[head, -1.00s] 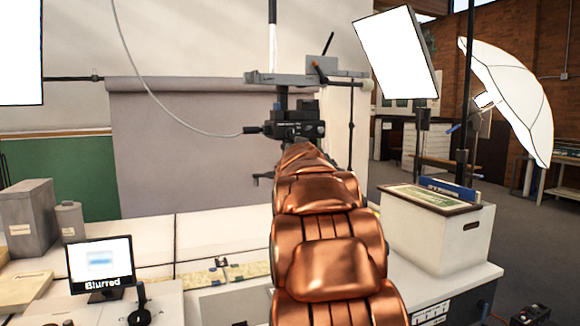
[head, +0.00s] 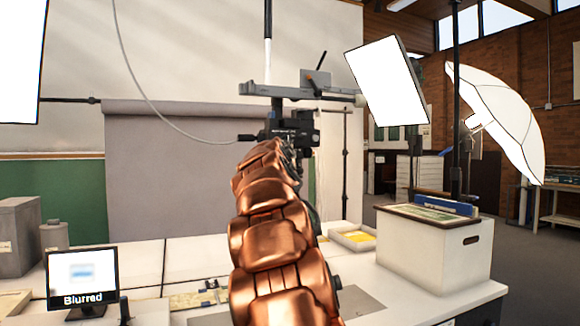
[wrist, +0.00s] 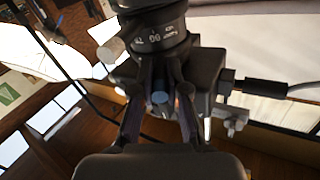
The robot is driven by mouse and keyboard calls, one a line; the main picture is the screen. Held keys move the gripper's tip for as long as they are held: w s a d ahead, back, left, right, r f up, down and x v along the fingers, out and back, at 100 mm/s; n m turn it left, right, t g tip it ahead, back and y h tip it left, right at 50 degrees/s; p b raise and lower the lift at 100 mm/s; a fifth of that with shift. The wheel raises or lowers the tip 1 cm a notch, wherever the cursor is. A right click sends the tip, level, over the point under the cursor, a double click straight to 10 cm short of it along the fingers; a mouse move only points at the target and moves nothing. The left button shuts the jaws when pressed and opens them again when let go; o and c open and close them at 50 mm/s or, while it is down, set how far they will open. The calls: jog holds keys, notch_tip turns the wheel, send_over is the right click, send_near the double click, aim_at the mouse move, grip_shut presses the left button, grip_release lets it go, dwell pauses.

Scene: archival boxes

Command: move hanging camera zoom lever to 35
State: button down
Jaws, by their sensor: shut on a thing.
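The hanging camera (head: 290,125) is a dark body under a grey horizontal bar. In the wrist view its black lens ring (wrist: 160,36) carries white numbers, which I cannot read surely. A small dark zoom lever (wrist: 160,99) with a blue end sticks out below the ring. My gripper (wrist: 160,78) has a finger on each side of the lever and is shut on it; the exact contact is hard to see. In the head view my copper arm reaches up to the camera and hides the gripper and lever.
A monitor (head: 83,280) at the lower left reads "Blurred". A white box (head: 440,250) stands on the right of the table, with a yellow-lined tray (head: 355,237) near it. A cable (head: 165,100) runs to the camera. A light panel (head: 388,80) and umbrella (head: 497,115) stand right.

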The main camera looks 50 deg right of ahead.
jog(key=shift+w+a, duration=0.1)
dwell(0.6)
jog(key=c, duration=1.2)
grip_release()
jog(key=v, duration=1.2)
jog(key=shift+w, duration=0.1)
